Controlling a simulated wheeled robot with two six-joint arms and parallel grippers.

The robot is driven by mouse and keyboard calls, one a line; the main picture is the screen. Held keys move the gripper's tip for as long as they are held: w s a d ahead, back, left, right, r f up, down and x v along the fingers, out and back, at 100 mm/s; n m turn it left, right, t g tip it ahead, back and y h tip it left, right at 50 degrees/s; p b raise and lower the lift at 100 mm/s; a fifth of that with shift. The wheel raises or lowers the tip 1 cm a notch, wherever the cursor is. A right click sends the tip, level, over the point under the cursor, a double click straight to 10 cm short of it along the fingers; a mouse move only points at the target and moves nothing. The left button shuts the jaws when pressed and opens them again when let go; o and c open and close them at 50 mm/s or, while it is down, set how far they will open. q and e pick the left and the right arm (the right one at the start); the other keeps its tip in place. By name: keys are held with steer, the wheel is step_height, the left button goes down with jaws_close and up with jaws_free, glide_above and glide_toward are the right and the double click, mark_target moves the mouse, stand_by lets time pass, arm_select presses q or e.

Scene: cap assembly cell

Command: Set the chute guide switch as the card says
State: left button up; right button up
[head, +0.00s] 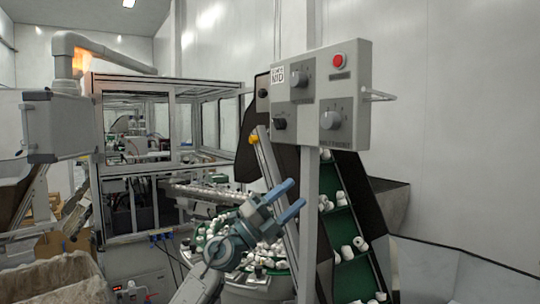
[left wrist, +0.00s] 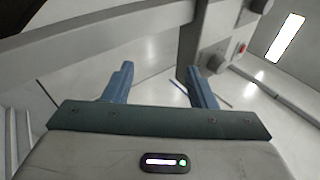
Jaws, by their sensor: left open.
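A grey control box (head: 325,95) on a post shows in the head view, with a red button (head: 338,61), an upper knob (head: 300,79) and a lower right knob (head: 331,120). Another dark knob (head: 279,123) is at its lower left. A white card (head: 278,77) at the box's upper left seems to read "MID"; its smaller print and the knob labels are too small to read. My left gripper (head: 297,196) is open and empty, below the box beside the post. In the left wrist view, the box (left wrist: 225,35) is beyond the open fingers (left wrist: 160,69). My right gripper is not in view.
The grey post (head: 308,220) stands close to my left gripper. A green conveyor (head: 345,225) with white caps climbs behind it, and a bowl of caps (head: 265,260) lies below. A framed machine (head: 165,130) stands at the left. Open space lies in front of the box.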

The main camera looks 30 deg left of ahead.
arm_select(q)
step_height(320, 180, up, 9)
steer(key=s+m+g, duration=0.2)
steer(key=m+g, duration=0.2)
steer(key=m, duration=0.2)
steer(key=n+y+p, duration=0.1)
steer(key=n+y, duration=0.1)
steer(key=y, duration=0.6)
glide_toward(273, 121)
steer(key=p+x, duration=0.4)
steer(key=x, duration=0.3)
steer(key=shift+w+d+f, duration=0.1)
steer(key=shift+w+d, duration=0.15)
steer(key=shift+w+d+f+p, duration=0.15)
steer(key=shift+w+d+p, duration=0.15)
steer(key=shift+w, duration=0.3)
steer(key=c, duration=0.9)
steer(key=shift+c, duration=0.2)
